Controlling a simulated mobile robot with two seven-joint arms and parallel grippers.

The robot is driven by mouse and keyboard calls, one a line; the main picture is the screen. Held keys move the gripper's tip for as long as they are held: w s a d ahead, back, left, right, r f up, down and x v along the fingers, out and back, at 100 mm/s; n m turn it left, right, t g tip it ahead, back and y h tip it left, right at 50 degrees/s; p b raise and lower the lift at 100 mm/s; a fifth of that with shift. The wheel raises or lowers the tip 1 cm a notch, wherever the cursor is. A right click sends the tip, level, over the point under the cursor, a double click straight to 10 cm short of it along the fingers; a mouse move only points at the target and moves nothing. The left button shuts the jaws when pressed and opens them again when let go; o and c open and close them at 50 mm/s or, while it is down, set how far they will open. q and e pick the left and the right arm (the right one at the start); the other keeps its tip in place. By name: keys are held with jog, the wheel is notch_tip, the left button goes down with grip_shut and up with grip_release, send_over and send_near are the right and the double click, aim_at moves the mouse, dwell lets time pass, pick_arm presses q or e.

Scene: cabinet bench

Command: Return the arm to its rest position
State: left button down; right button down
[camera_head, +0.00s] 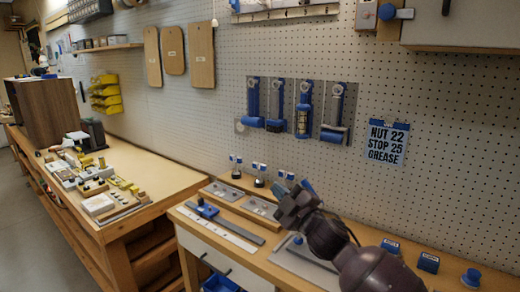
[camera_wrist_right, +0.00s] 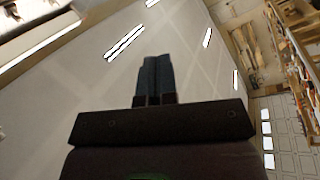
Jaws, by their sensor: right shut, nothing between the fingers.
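My right gripper (camera_head: 299,190) is raised above the workbench in the head view, in front of the pegboard wall. Its two fingers are together with nothing between them. In the right wrist view the gripper (camera_wrist_right: 155,80) points up toward the ceiling, its blue-grey fingers side by side. My right arm comes in from the lower right and hides part of the bench. My left gripper is not in the head view.
The wooden bench (camera_head: 395,262) below holds metal plates, a grey strip (camera_head: 230,223) and blue blocks (camera_head: 428,263). Blue-handled tools (camera_head: 303,108) hang on the pegboard (camera_head: 440,190) beside a sign (camera_head: 387,142). Another table (camera_head: 150,170) with clutter stands at left.

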jog(key=s+d+f+m+h, duration=0.4)
jog(key=s+d+f+m, duration=0.3)
jog(key=f, duration=0.3)
jog(key=s+d+f+m+h, duration=0.5)
jog(key=s+d+f+m, duration=0.15)
jog(key=f, duration=0.35)
jog(key=s+d+f+m+g+h, duration=0.1)
jog(key=s+d+f, duration=0.3)
jog(key=s+f, duration=0.4)
jog(key=s+d+f+m+g+h, duration=0.2)
jog(key=s+f, duration=0.6)
jog(key=s, duration=0.6)
jog(key=d+m+g, duration=0.1)
jog(key=d+g, duration=0.1)
jog(key=d, duration=0.1)
jog(key=shift+s+d+f, duration=0.2)
jog(key=shift+s, duration=0.1)
